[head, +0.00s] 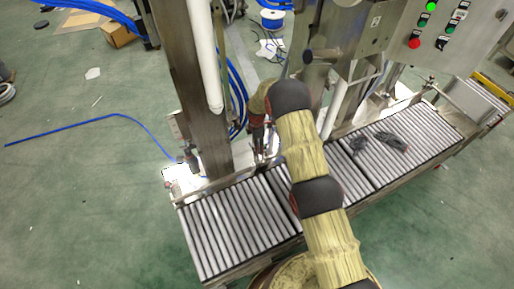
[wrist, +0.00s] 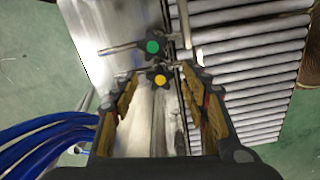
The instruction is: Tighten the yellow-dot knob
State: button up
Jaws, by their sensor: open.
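The yellow-dot knob (wrist: 160,79) is a small dark lobed knob with a yellow centre, on a metal rod fitting beside a steel surface. In the wrist view it appears between the two fingers of my gripper (wrist: 160,72), nearer the fingertips. My gripper is open, with a visible gap on both sides of the knob; I cannot tell the depth between them. A similar green-dot knob (wrist: 152,46) sits just beyond it. In the head view my gripper (head: 260,155) points down beside the conveyor, and the yellow dot cannot be made out there.
A roller conveyor (head: 235,232) runs along the station and lies right of the knobs in the wrist view (wrist: 250,60). A steel column (head: 190,85) stands left of my arm. Blue hoses (wrist: 50,135) lie at the lower left. A dark object (head: 390,141) rests on the rollers.

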jog(key=shift+f, duration=0.4)
jog(key=c, duration=1.1)
